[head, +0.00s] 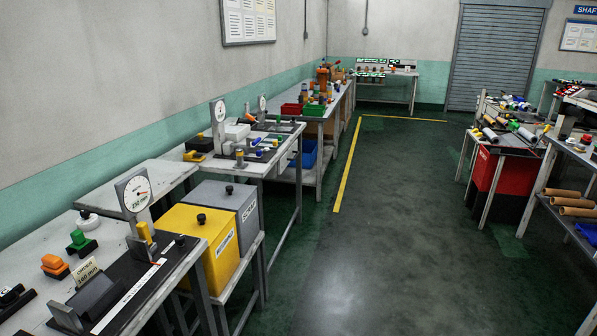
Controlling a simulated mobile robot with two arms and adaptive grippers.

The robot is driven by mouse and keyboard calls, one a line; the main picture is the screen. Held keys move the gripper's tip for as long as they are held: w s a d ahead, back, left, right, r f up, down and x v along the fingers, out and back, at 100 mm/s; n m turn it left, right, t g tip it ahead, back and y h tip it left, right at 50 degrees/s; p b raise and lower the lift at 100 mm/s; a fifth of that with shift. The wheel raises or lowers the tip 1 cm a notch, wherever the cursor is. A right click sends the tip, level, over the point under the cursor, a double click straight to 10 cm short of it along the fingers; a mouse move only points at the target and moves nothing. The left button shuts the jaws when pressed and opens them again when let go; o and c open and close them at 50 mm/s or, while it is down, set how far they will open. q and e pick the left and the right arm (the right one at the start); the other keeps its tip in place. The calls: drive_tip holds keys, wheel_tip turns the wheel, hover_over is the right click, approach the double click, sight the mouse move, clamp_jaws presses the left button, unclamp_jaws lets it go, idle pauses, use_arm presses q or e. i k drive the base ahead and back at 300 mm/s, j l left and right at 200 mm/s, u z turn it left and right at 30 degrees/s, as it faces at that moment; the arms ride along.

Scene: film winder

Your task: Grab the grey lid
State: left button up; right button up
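The grey lid (216,199) is the flat top of a grey box (249,218) with dark lettering on its front. A small black knob (229,189) stands up from the lid. The lid appears to lie closed on the box. The box stands at the left of the head view, directly behind a yellow box (195,250) with its own black knob. Neither of my grippers shows in the head view.
A near bench (200,232) with a dial gauge (134,193) stands in front and left of the boxes. Another bench (285,140) with tools stands behind them. The dark floor (370,240) to their right is clear. Cluttered benches line the right side.

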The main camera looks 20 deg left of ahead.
sight(223, 195)
drive_tip(key=i+u, duration=0.25)
drive_tip(key=i, duration=0.3)
drive_tip(key=i+l+u, duration=0.1)
drive_tip(key=i+u, duration=0.15)
drive_tip(key=i, duration=0.3)
drive_tip(key=i+l+u, duration=0.25)
drive_tip(key=i, duration=0.25)
